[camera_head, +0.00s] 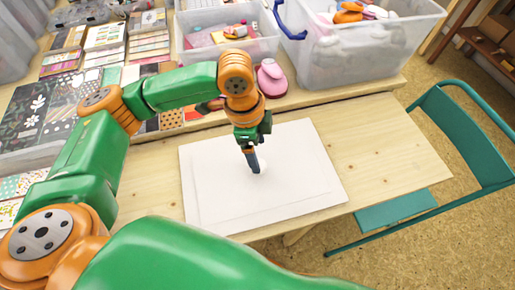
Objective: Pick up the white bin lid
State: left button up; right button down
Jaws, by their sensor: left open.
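The white bin lid (310,187) is a flat, pale rectangle lying on the wooden table, with a raised inner border near its edges. My left gripper (254,163) points down over the middle of the lid, its dark fingertips close to the lid's surface. Whether they touch it is hard to tell. It is open, and nothing shows between the fingers. My left arm comes in from the left and hides part of the table left of the lid. My right gripper is out of view.
A clear bin (365,56) with colourful items stands at the back right, beside a smaller clear tray (187,52). A pink rounded object (271,78) sits behind the lid. Pads and cards cover the back left. The table (385,145) right of the lid is bare; a teal chair (465,140) stands beyond.

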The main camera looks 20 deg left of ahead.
pick_arm(q)
jog(key=f, duration=0.2)
jog(key=s+f, duration=0.1)
jog(key=f, duration=0.2)
jog(key=shift+s+d+f+b, duration=0.15)
jog(key=shift+d+f+b, duration=0.1)
jog(key=shift+f+b, duration=0.05)
jog(key=shift+w+f, duration=0.25)
jog(key=shift+f, duration=0.2)
grip_shut()
